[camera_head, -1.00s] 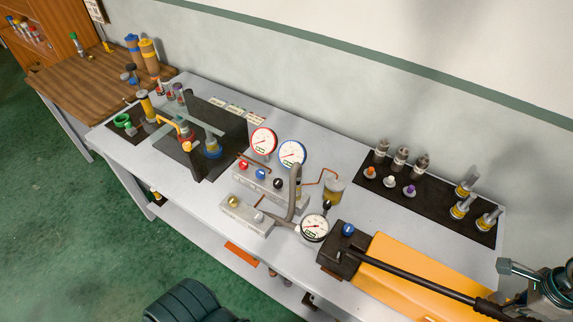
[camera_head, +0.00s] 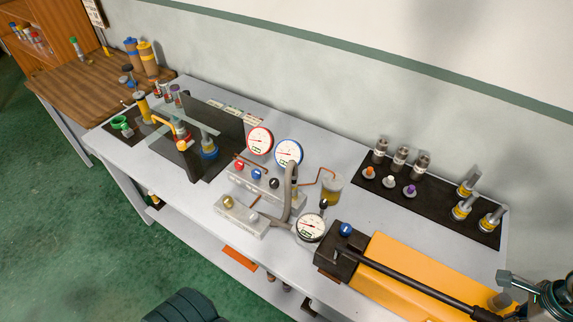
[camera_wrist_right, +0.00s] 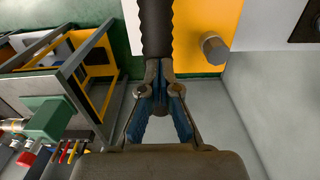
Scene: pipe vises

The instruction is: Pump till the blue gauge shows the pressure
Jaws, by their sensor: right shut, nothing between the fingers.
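The blue-rimmed gauge (camera_head: 288,153) stands upright behind the valve block, right of the red-rimmed gauge (camera_head: 259,140). Its needle is too small to read surely. A black-rimmed gauge (camera_head: 310,227) sits beside the dark pump head (camera_head: 334,257). The pump's long black lever (camera_head: 415,283) runs over its yellow body (camera_head: 415,262) to the lower right. My right arm shows at the lower right corner. In the right wrist view, my right gripper (camera_wrist_right: 160,78) is shut at the end of the black lever grip (camera_wrist_right: 157,28), with nothing between its fingers. My left gripper is out of view.
The valve block (camera_head: 266,188) has red, blue and black knobs. A grey hose (camera_head: 288,190) arches in front of it. A black mat (camera_head: 440,200) with several fittings lies at the right. Clear bench top (camera_head: 365,212) lies between mat and pump.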

